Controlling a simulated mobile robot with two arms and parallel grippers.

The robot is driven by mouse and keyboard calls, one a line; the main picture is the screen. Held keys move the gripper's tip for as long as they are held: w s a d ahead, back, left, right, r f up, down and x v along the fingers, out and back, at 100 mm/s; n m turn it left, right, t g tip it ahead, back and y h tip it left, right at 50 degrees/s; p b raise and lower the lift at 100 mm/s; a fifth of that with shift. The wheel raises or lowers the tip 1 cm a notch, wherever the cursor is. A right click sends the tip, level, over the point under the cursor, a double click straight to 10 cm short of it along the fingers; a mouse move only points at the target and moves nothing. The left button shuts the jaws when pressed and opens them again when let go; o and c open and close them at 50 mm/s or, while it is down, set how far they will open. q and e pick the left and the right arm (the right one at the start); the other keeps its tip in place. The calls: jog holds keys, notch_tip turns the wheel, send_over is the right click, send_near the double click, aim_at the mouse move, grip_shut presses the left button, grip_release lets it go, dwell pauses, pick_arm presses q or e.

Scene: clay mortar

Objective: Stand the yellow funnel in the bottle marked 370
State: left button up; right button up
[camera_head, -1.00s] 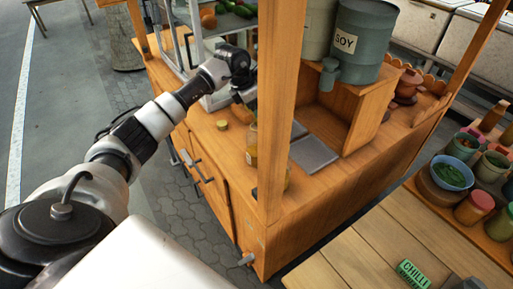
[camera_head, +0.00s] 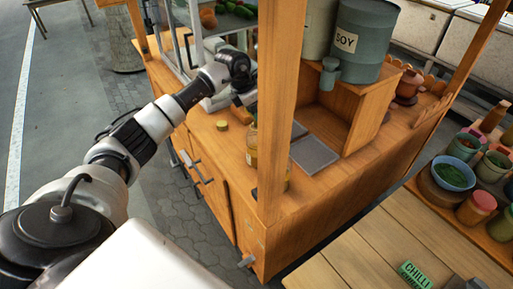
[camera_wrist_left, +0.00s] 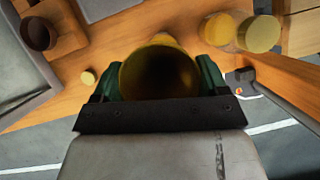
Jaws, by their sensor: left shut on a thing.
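The yellow funnel (camera_wrist_left: 158,75) is in the left wrist view, its wide dark mouth facing the camera. My left gripper (camera_wrist_left: 158,82) is shut on it, with a green finger on each side. In the head view this gripper (camera_head: 246,97) is over the counter, partly hidden by the wooden post, and the funnel cannot be made out. A yellowish glass bottle (camera_head: 251,150) with a pale label stands below the gripper; its number is unreadable. Another yellowish container (camera_head: 287,182) shows only as a sliver behind the post. My right gripper is not in view.
The wooden post (camera_head: 280,110) stands in front of the work area. A small round yellow piece (camera_head: 222,125) lies on the counter (camera_head: 210,138). A grey plate (camera_head: 313,154) and the SOY container (camera_head: 357,45) are to the right. Two yellowish round tops show in the wrist view (camera_wrist_left: 258,33).

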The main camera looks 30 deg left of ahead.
pick_arm(q)
jog(key=o, duration=0.9)
jog(key=shift+s+a+r, duration=0.1)
jog(key=shift+a+r, duration=0.05)
jog(key=shift+r, duration=0.3)
jog(key=b+v, duration=0.2)
jog(key=v, duration=0.8)
jog(key=shift+f, duration=0.1)
